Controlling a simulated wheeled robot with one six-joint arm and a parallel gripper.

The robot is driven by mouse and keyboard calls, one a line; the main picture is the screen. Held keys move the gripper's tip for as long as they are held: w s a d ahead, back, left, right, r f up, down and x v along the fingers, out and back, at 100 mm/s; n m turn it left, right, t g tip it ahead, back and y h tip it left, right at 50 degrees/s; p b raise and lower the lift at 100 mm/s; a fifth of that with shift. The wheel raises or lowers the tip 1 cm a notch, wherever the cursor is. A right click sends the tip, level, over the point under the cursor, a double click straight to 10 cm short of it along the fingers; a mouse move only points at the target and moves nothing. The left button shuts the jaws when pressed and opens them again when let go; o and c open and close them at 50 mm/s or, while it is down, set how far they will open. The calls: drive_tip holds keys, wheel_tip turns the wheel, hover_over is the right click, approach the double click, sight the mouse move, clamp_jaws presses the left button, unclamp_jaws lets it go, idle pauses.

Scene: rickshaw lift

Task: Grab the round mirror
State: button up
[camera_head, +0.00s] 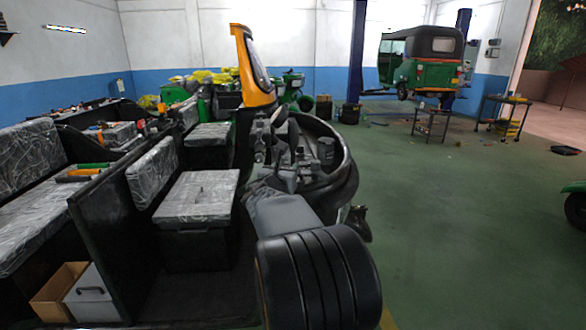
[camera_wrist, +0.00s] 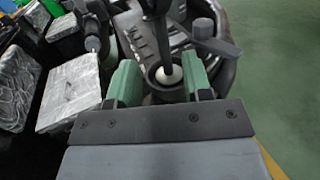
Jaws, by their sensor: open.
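My gripper (camera_wrist: 160,78) shows in the wrist view with its two green fingers apart. Between and just beyond the fingers are a dark rod and a white ball in a dark round cup (camera_wrist: 166,80). I cannot tell whether the fingers touch any of these. I cannot clearly make out the round mirror in either view. Dark parts lie crowded together in a large round black basin or tyre (camera_head: 345,185) in the head view, and a dark cylinder (camera_head: 325,151) stands among them. My gripper is hard to tell apart from these parts in the head view.
Plastic-wrapped seats (camera_head: 202,195) and black panels fill the left. An orange frame (camera_head: 252,70) rises behind. A green rickshaw (camera_head: 425,62) is raised at the back right. The green floor (camera_head: 470,230) on the right is mostly clear.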

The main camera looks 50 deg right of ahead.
sight(292, 163)
drive_tip(key=shift+f+p+x, duration=0.15)
drive_tip(key=shift+p+x, duration=0.05)
drive_tip(key=shift+x, duration=1.5)
drive_tip(key=shift+f+p+x, duration=0.2)
drive_tip(key=shift+x, duration=1.45)
drive_tip(key=shift+s, duration=0.15)
drive_tip(key=shift+c, duration=0.2)
clamp_jaws()
